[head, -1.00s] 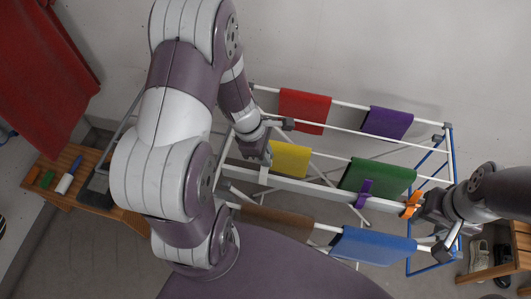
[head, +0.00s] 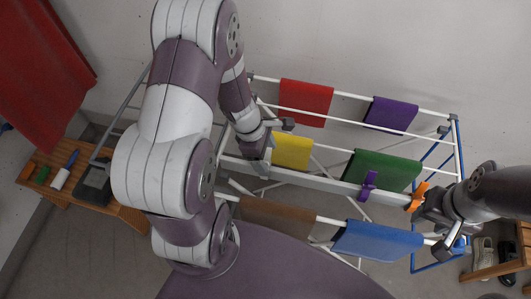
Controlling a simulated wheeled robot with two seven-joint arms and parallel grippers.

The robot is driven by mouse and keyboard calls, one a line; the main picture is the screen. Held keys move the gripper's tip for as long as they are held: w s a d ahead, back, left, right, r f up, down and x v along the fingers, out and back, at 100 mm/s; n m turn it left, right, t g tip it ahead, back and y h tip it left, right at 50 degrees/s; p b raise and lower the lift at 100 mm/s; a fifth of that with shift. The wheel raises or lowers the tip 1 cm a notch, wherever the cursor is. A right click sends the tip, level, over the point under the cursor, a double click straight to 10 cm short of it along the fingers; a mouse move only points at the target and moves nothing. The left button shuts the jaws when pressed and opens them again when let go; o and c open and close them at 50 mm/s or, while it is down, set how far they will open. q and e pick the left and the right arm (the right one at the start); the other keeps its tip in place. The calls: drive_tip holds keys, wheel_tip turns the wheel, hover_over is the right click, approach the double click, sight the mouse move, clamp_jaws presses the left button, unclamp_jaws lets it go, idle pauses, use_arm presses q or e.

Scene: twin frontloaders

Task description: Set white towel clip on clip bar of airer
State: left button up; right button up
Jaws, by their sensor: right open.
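The airer's pale clip bar (head: 321,183) runs across the middle, sloping down to the right. My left gripper (head: 263,158) is above its left part and looks shut on a small white towel clip (head: 262,168). Only a little of the clip shows under the fingertips; I cannot tell whether it touches the bar. A purple clip (head: 368,184) sits on the bar in front of the green towel. An orange clip (head: 417,196) is at the bar's right part. My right gripper (head: 424,201) is open, right beside the orange clip; its fingers are partly hidden.
Red (head: 305,103), purple (head: 390,114), yellow (head: 292,150), green (head: 383,170), brown (head: 277,217) and blue (head: 377,240) towels hang on the airer's rails. A wooden bench (head: 55,180) with small items is at the left. Shoes (head: 483,257) stand by a wooden rack at the right.

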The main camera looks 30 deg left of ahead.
idle(0.4)
use_arm(q)
drive_tip(key=o, duration=0.4)
drive_tip(key=shift+o, duration=0.2)
drive_tip(key=p+v, duration=0.1)
drive_tip(key=v, duration=1.1)
drive_tip(key=shift+a+r+p, duration=0.2)
drive_tip(key=shift+r+p, duration=0.1)
drive_tip(key=shift+p, duration=0.05)
